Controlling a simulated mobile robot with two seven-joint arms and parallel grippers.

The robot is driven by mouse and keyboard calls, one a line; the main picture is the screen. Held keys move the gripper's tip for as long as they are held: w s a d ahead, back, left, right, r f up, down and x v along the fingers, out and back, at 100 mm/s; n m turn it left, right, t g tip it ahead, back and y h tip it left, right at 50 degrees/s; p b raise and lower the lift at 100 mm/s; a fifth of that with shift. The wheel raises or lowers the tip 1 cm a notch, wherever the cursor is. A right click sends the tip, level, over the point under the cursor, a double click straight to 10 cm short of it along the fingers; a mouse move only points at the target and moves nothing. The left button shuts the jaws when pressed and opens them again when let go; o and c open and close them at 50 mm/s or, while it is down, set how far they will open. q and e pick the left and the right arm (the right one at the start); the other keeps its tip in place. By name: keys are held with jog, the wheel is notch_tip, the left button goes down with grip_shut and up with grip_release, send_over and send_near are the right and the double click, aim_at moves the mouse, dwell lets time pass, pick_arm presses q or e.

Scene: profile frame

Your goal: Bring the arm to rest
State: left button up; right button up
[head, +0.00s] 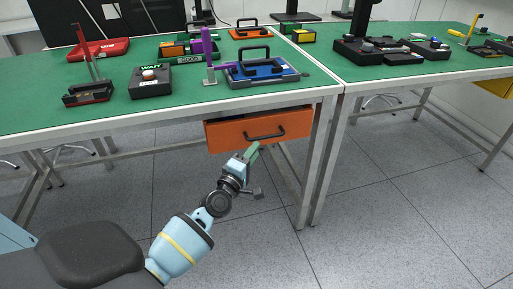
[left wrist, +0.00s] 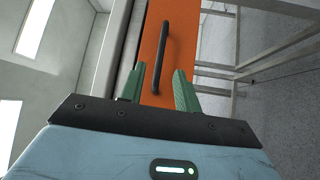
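My left arm (head: 180,247) reaches forward and up from the bottom of the head view. Its gripper (head: 251,153) is in front of and just below the orange drawer (head: 228,135) under the green-topped table. In the left wrist view the two green fingers of the left gripper (left wrist: 160,84) stand apart with nothing held between them. The drawer's black bar handle (head: 264,135) lies beyond the fingers; the handle (left wrist: 161,55) also shows in the left wrist view. I cannot tell whether the fingertips touch anything. My right gripper is in neither view.
The green table (head: 120,114) holds a blue case (head: 262,71), a black box with a button (head: 150,82), a red case (head: 99,49) and other items. A second table (head: 430,70) stands at right. Metal legs (head: 310,165) stand right of the gripper. Open floor lies below.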

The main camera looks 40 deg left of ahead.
pick_arm(q)
jog(key=shift+s+f, duration=0.1)
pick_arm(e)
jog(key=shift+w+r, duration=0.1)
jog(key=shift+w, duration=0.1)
